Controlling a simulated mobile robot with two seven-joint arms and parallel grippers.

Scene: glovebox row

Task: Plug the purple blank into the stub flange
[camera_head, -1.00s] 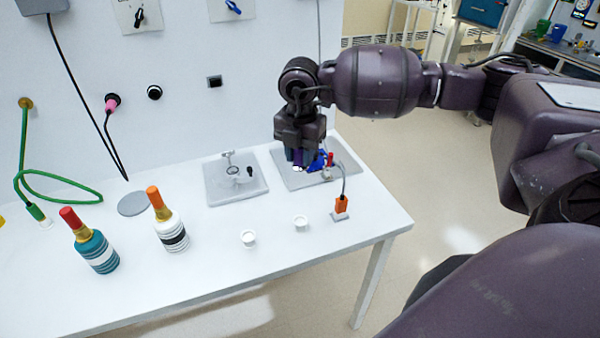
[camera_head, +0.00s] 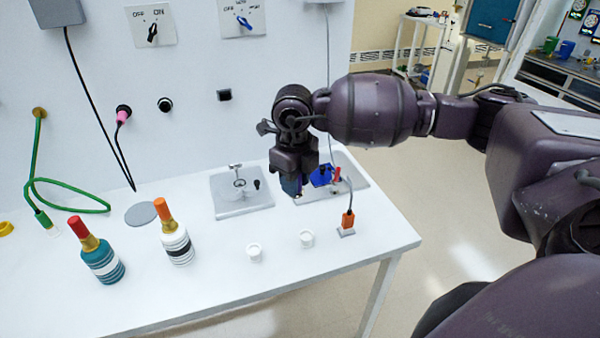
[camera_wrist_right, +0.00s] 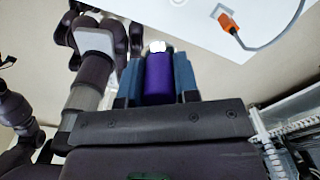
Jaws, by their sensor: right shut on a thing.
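My right gripper (camera_head: 292,192) is shut on the purple blank (camera_wrist_right: 160,78). In the right wrist view the blank is a purple cylinder with a white end, between two blue fingers. In the head view the gripper hangs in front of the gap between two grey plates, and the blank is mostly hidden by the fingers. The left grey plate (camera_head: 232,208) carries a small metal fitting with a ring (camera_head: 240,184), which may be the stub flange; I cannot tell for sure. My left gripper is not in view.
The right grey plate (camera_head: 353,177) holds a blue part (camera_head: 321,176) and a red piece. An orange plug (camera_head: 348,219) with a cable stands in front.

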